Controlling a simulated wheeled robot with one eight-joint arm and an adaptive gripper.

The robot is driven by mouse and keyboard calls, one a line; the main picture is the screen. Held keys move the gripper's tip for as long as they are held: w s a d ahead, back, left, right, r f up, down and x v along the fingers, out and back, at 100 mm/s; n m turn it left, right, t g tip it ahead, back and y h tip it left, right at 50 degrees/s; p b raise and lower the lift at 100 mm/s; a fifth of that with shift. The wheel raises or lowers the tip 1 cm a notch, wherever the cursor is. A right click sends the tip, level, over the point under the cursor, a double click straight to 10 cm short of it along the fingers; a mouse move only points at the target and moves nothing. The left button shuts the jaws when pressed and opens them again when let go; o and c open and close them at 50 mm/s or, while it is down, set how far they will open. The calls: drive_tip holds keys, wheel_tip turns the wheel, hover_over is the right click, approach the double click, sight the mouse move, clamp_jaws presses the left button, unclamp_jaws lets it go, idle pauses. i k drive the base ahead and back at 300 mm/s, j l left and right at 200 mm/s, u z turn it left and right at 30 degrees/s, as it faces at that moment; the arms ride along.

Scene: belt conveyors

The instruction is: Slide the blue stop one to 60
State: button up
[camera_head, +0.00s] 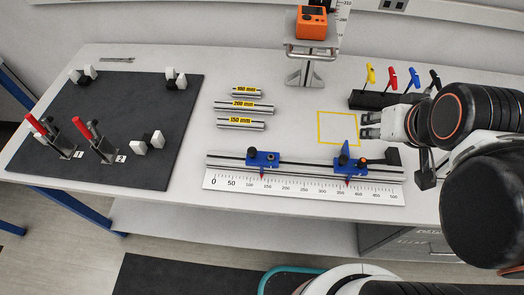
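Two blue stops sit on a metal rail (310,163) above a white ruler (300,184) marked 0 to 500. The left blue stop (262,158) has its red pointer a little short of 150. The right blue stop (346,167) has a taller upright blue plate, and its red pointer is between about 350 and 400. I cannot read a number on either stop. My gripper (370,125) is open and empty, fingers pointing left, behind the right stop and apart from it, by the right edge of a yellow square outline (338,143).
Loose labelled metal bars (240,107) lie behind the rail's left part. A dark board (110,130) with red-handled clamps fills the table's left side. A black rack (375,100) of coloured-handled tools and an orange-topped gauge (311,24) stand at the back. The rail left of the left stop is clear.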

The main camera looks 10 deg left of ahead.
sight(254, 158)
drive_tip(key=k+j, duration=0.1)
drive_tip(key=j, duration=0.25)
drive_tip(key=k+j, duration=0.1)
drive_tip(key=j, duration=0.25)
drive_tip(key=k+j, duration=0.1)
drive_tip(key=j, duration=0.2)
drive_tip(key=k+j, duration=0.1)
drive_tip(key=j, duration=0.25)
